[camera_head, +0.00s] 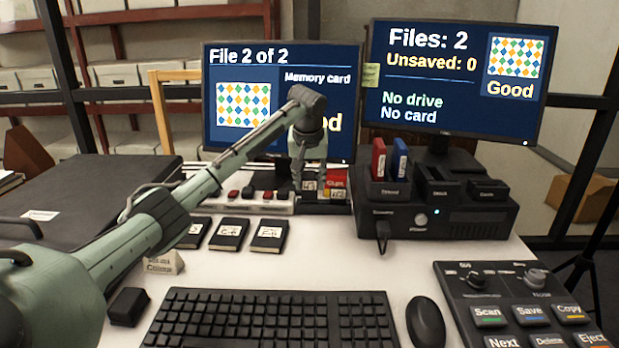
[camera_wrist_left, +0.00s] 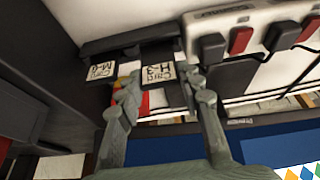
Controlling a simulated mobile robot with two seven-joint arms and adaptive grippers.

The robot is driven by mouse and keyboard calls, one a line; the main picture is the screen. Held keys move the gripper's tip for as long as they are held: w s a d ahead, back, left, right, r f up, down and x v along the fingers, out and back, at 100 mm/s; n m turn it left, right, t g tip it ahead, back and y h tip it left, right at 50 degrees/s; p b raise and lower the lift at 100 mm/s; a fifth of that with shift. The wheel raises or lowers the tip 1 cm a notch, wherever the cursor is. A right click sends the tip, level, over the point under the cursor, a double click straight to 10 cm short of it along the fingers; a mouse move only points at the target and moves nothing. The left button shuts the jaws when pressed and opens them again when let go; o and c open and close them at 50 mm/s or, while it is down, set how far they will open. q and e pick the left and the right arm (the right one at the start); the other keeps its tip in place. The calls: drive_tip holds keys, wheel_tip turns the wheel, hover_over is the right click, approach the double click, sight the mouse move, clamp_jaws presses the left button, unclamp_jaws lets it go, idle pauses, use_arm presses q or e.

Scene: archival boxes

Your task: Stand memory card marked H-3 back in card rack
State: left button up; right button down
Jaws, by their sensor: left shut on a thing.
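The memory card marked H-3 (camera_wrist_left: 161,72) is between the fingers of my left gripper (camera_wrist_left: 163,85) in the left wrist view. The fingers are shut on it, one at each side. The card is at the dark card rack (camera_wrist_left: 128,39), beside another labelled card (camera_wrist_left: 101,73) in the rack. Whether its foot is fully seated is hidden. In the head view my left gripper (camera_head: 298,186) reaches down at the rack (camera_head: 338,209), in front of the left monitor. My right gripper is out of view.
A white strip with red and black plugs (camera_head: 240,201) stands left of the rack. Several labelled black cards (camera_head: 229,234) lie in front. A black dock (camera_head: 432,217) holds a red and a blue drive to the right. The keyboard (camera_head: 272,318) lies at the front.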

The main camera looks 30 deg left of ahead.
use_arm(q)
drive_tip(key=shift+f, duration=1)
idle(0.3)
drive_tip(key=o, duration=0.9)
drive_tip(key=shift+o, duration=0.2)
drive_tip(key=v, duration=1.2)
drive_tip(key=shift+w, duration=0.1)
